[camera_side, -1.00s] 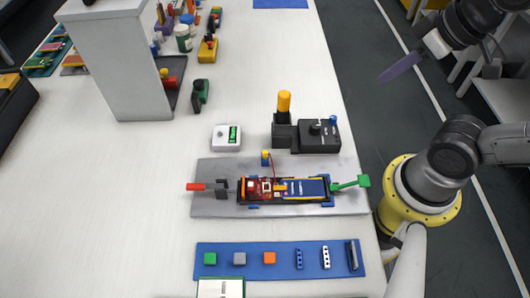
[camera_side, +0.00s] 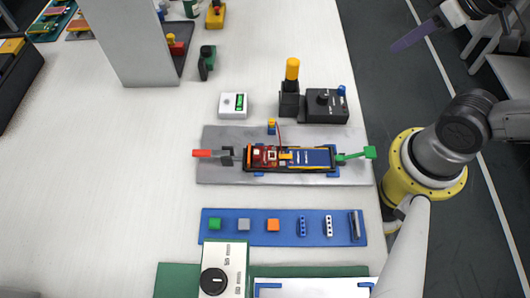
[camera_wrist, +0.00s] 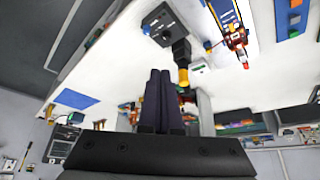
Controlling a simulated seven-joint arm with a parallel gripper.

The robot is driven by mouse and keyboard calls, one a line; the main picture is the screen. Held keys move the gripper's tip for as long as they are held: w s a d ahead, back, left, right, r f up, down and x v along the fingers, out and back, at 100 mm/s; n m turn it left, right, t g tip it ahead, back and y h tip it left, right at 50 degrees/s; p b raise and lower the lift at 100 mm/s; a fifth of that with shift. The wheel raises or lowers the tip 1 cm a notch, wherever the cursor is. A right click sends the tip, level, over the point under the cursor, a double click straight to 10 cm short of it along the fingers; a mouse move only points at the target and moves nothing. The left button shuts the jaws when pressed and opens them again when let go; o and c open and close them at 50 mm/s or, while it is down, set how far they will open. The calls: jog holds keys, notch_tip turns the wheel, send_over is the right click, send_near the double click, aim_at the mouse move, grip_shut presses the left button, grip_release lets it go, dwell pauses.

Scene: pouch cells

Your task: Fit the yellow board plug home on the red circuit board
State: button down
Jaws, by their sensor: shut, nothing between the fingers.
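The red circuit board (camera_side: 265,155) lies in a black holder beside a blue pouch cell (camera_side: 310,158) on the grey plate (camera_side: 220,173). A yellow piece (camera_side: 286,155) sits where board and cell meet. Another yellow piece (camera_side: 271,123) stands on a small blue support behind the board, with a red wire running toward the board. I cannot tell for sure which is the board plug, or how it is seated. My gripper (camera_side: 394,48) is shut and empty, high at the right, well away from the board. Its dark purple fingers (camera_wrist: 160,72) are together in the wrist view.
A red-handled clamp (camera_side: 203,153) and a green lever (camera_side: 355,154) flank the holder. Behind stand a white meter (camera_side: 234,105), a black box (camera_side: 324,107) and a yellow-topped post (camera_side: 292,70). A blue strip (camera_side: 255,237) with small blocks lies in front. Open table lies left.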

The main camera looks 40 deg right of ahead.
jog(key=c, duration=1.5)
grip_release()
jog(key=shift+c, duration=0.2)
jog(key=o, duration=0.5)
jog(key=shift+m, duration=0.4)
jog(key=shift+o, duration=1.1)
jog(key=shift+w+r+m, duration=0.1)
jog(key=shift+r+m, duration=0.15)
jog(key=shift+m, duration=0.35)
jog(key=shift+o, duration=0.3)
jog(key=w+m, duration=0.1)
jog(key=w+r+m, duration=0.1)
jog(key=w+m, duration=0.1)
jog(key=w+a+r+m, duration=0.1)
jog(key=shift+w+a+r+m, duration=0.1)
jog(key=shift+w+r+m, duration=0.15)
jog(key=shift+w+m, duration=0.05)
jog(key=m+g, duration=0.2)
jog(key=g, duration=0.4)
send_over(272, 121)
notch_tip(272, 121, down, 12)
notch_tip(272, 121, down, 14)
jog(key=shift+r, duration=0.25)
